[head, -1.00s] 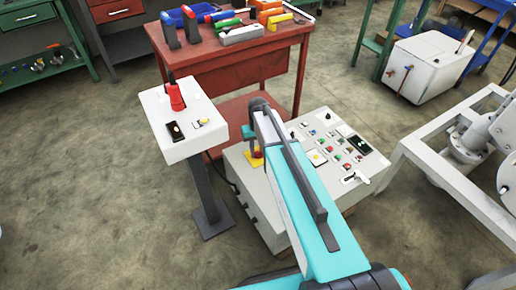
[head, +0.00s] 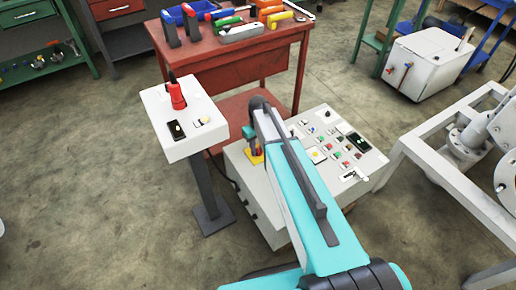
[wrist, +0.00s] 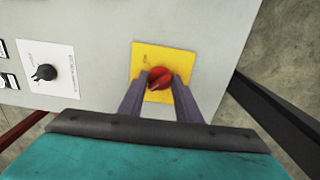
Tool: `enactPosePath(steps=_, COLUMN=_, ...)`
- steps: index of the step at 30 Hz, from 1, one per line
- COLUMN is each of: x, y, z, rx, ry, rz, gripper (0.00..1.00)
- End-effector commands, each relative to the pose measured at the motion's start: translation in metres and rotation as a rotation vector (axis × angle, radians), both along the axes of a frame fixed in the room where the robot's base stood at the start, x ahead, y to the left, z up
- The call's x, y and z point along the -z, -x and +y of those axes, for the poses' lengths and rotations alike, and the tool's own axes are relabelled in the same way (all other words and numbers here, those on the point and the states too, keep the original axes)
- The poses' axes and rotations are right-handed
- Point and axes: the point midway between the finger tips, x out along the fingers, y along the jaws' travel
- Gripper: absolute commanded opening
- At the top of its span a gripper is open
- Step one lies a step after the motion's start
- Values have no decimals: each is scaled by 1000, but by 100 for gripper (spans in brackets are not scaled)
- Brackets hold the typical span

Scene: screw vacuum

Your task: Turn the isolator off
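The isolator is a red rotary knob (wrist: 159,77) on a square yellow plate (wrist: 150,55), fixed to a light grey panel. In the wrist view my gripper (wrist: 160,84) has one dark finger on each side of the knob. Both fingertips appear to touch it. The knob's grip looks tilted off the plate's edges. In the head view the yellow plate (head: 257,157) shows at the left end of the grey control cabinet (head: 262,197). My arm hides the knob and most of the gripper there.
A black rotary switch (wrist: 45,72) on a white label sits left of the plate. The cabinet top carries several buttons and a dark display (head: 358,142). A white pedestal box (head: 178,140) stands left, a red workbench (head: 235,60) behind, a grey frame (head: 435,170) right.

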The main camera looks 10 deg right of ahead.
Motion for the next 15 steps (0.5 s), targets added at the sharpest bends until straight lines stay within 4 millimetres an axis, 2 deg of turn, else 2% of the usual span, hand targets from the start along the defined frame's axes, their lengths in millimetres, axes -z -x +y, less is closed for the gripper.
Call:
enactPosePath(steps=1, x=0, y=1, z=0, rx=-1, ry=0, rz=3, gripper=39)
enactPosePath(steps=3, x=0, y=1, z=0, rx=0, ry=1, rz=2, gripper=49)
enactPosePath(steps=15, x=-2, y=0, z=0, rx=1, ry=0, rz=-1, gripper=49)
